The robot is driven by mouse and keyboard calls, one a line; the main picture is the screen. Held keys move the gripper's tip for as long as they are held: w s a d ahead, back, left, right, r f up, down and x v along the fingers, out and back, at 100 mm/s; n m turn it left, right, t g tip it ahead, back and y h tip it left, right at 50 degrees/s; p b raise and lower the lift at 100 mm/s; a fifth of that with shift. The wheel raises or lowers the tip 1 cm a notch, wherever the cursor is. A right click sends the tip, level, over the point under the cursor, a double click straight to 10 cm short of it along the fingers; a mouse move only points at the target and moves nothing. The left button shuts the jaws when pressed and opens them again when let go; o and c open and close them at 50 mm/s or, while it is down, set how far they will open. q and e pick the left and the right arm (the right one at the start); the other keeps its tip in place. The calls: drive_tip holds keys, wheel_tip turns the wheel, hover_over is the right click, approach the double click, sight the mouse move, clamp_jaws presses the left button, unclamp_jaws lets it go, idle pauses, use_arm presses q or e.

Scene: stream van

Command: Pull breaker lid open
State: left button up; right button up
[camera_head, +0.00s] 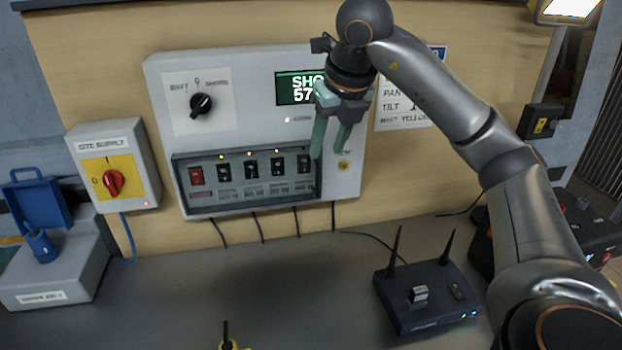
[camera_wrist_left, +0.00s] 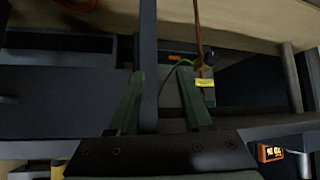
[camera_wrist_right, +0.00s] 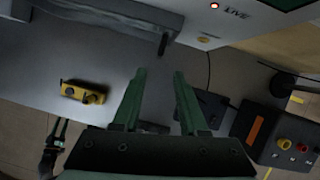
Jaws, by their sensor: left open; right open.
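The breaker lid (camera_head: 250,206) is a grey-framed, see-through cover low on the white power panel (camera_head: 225,95). A row of black switches and a red one shows behind it, and it looks shut. My right gripper (camera_head: 330,154) is open and empty, with its green fingers pointing down near the lid's right end; I cannot tell whether they touch it. In the right wrist view my right gripper (camera_wrist_right: 160,76) has clear space between its fingers, below the panel's grey edge (camera_wrist_right: 115,14). My left gripper (camera_wrist_left: 160,92) is open in its wrist view and out of the head view.
A site supply box (camera_head: 113,165) with a red rotary switch is left of the panel. A grey box with a raised blue lid (camera_head: 37,200) stands far left. A router (camera_head: 425,295) with two antennas sits at right on the counter (camera_head: 280,285). The counter's middle is mostly clear.

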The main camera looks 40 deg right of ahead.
sight(318, 177)
drive_tip(key=x, duration=1.1)
drive_tip(key=shift+f, duration=0.15)
drive_tip(key=shift+c, duration=0.2)
clamp_jaws()
idle(0.8)
